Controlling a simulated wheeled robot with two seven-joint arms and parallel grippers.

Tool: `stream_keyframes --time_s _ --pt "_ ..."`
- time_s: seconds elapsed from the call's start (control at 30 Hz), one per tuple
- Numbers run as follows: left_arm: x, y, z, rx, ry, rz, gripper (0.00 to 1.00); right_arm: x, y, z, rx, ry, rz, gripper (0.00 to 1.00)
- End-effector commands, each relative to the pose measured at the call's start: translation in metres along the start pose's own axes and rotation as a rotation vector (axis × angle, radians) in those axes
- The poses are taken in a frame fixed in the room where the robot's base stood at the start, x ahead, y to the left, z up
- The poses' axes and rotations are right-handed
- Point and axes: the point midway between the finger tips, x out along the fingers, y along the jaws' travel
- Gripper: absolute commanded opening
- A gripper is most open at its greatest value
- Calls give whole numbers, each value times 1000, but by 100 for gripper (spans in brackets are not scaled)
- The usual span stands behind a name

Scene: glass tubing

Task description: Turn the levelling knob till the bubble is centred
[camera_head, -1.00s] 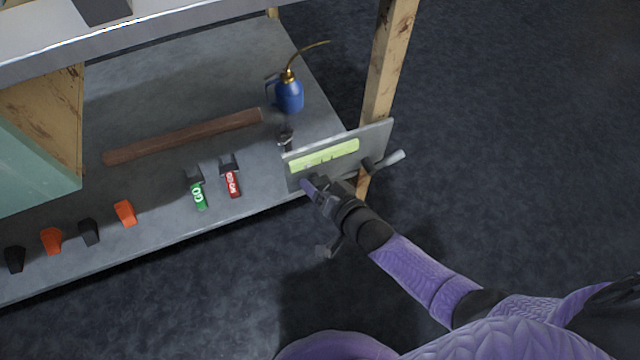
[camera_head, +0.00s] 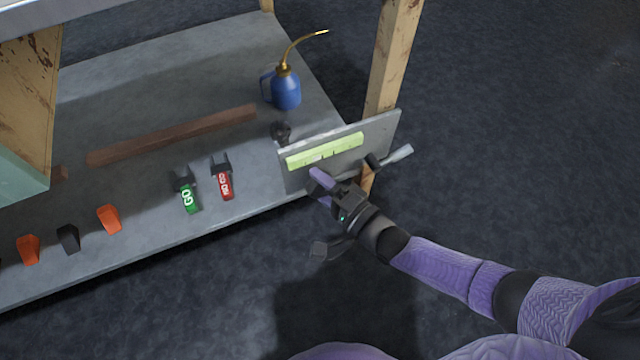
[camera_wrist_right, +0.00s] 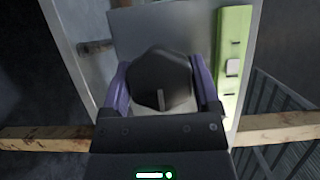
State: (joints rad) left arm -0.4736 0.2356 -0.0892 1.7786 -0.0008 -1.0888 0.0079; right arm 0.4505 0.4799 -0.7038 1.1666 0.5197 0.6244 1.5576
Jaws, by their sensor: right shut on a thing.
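The green bubble vial (camera_head: 325,151) runs along the upper part of a grey upright plate (camera_head: 385,130) at the shelf's front right corner. It also shows in the right wrist view (camera_wrist_right: 232,65), with faint marks; the bubble's exact place is too small to tell. The dark faceted levelling knob (camera_wrist_right: 160,80) has a pale line on its face and sits between the purple fingers of my right gripper (camera_wrist_right: 163,88), which is shut on it. In the head view my right gripper (camera_head: 320,186) is at the plate's lower left, hiding the knob. My left gripper is out of view.
A grey-handled lever (camera_head: 396,156) sticks out at the plate's right, near a wooden post (camera_head: 392,55). On the shelf (camera_head: 150,90) are a blue oil can (camera_head: 286,90), a wooden bar (camera_head: 170,137), green (camera_head: 188,195) and red (camera_head: 224,182) tags and several orange and black pieces.

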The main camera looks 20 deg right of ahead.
Motion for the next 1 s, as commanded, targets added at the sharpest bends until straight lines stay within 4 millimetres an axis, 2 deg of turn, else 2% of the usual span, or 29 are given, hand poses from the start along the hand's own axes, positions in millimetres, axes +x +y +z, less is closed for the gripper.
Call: stream_keyframes --time_s 0.6,1.0 --pt "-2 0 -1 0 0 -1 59 0 1 0 536 3 -219 20" --pt "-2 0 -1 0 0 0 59 0 1 0 821 4 -337 20"
